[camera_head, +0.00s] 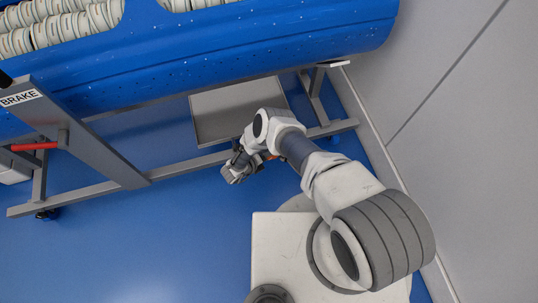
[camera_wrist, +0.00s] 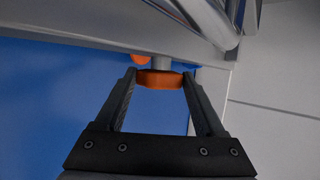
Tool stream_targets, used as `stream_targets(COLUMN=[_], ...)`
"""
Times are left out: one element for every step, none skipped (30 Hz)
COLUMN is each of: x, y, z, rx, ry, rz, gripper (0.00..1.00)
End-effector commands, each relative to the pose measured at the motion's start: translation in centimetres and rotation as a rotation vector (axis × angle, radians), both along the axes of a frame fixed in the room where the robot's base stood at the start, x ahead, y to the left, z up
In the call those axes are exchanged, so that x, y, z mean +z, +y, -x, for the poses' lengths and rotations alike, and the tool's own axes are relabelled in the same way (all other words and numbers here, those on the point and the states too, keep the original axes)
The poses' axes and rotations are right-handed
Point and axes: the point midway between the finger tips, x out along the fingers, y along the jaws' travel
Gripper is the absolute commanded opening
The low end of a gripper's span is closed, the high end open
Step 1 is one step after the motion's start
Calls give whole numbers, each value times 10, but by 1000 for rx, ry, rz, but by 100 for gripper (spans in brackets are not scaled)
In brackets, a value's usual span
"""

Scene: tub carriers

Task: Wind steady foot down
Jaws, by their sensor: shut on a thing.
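In the wrist view, an orange knob (camera_wrist: 160,79) sits between the two dark fingers of my gripper (camera_wrist: 160,84), which is shut on it. A short grey stem (camera_wrist: 161,64) rises from the knob to the underside of a grey frame rail (camera_wrist: 95,43). A second, smaller orange part (camera_wrist: 140,58) shows just behind and left of the knob. In the head view, my gripper (camera_head: 236,168) is low beside the carrier's near lower rail (camera_head: 190,163). The knob cannot be made out clearly there. The foot's lower end and its contact with the floor are hidden.
The blue tub (camera_head: 230,55) lies above on a grey frame, holding rows of pale round pieces (camera_head: 60,27). A grey tray (camera_head: 235,105) sits under it. A red lever (camera_head: 33,146) is near the BRAKE label (camera_head: 20,98). A grey wall (camera_head: 450,100) stands right. Blue floor is free at lower left.

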Motion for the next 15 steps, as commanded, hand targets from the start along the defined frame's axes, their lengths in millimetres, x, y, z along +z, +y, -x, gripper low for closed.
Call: stream_targets(x=[0, 0, 0, 0, 0, 0, 0, 0, 0, 0, 0, 0, 0, 0, 0], y=[0, -1, -1, -1, -1, -1, -1, -1, -1, -1, -1, -1, -1, -1, -1], z=[0, 0, 0, 0, 0, 0, 0, 0, 0, 0, 0, 0, 0, 0, 0], rx=[0, 0, 0, 0, 0, 0, 0, 0, 0, 0, 0, 0, -1, -1, -1], ry=[1, 1, 1, 1, 1, 1, 1, 1, 1, 1, 1, 1, 1, 1, 1], rz=[2, 2, 2, 2, 2, 2, 2, 2, 1, 1, 1, 1, 0, 0, 0], gripper=[16, 16, 16, 16, 16, 16, 16, 75, 82, 87, 93, 100, 100, 100, 100])
